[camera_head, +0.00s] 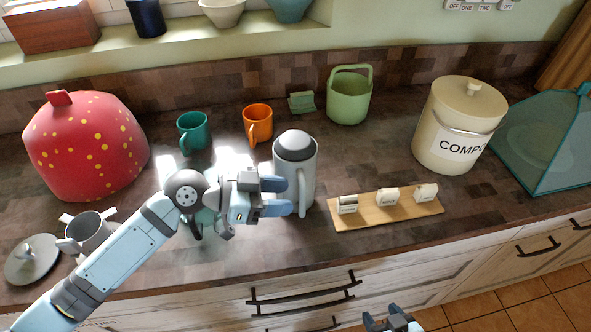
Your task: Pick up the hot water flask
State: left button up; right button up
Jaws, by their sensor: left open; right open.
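The hot water flask (309,167) is a light grey cylinder with a dark grey domed lid and a handle on its front. It stands upright on the dark counter, near the middle. My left gripper (289,197) is open in front of the flask in the head view, its fingers pointing right and overlapping the flask's left side and the handle area. I cannot tell whether the fingers touch it. My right gripper (392,322) shows only in part at the bottom edge, low in front of the cabinets, open and away from the flask.
A wooden board (386,213) with small blocks lies right of the flask. Green (193,131) and orange (258,122) mugs stand behind. A compost bin (455,125) is at right, a red spotted cover (85,150) at left. A grey pot (92,231) sits near my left arm.

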aim_at(297, 180)
pick_arm(q)
jog(key=x, duration=0.4)
jog(key=shift+w+f+p, duration=0.1)
jog(key=shift+f+p, duration=0.05)
jog(key=shift+p, duration=0.25)
grip_shut()
dwell(0.9)
jog(key=shift+w, duration=0.1)
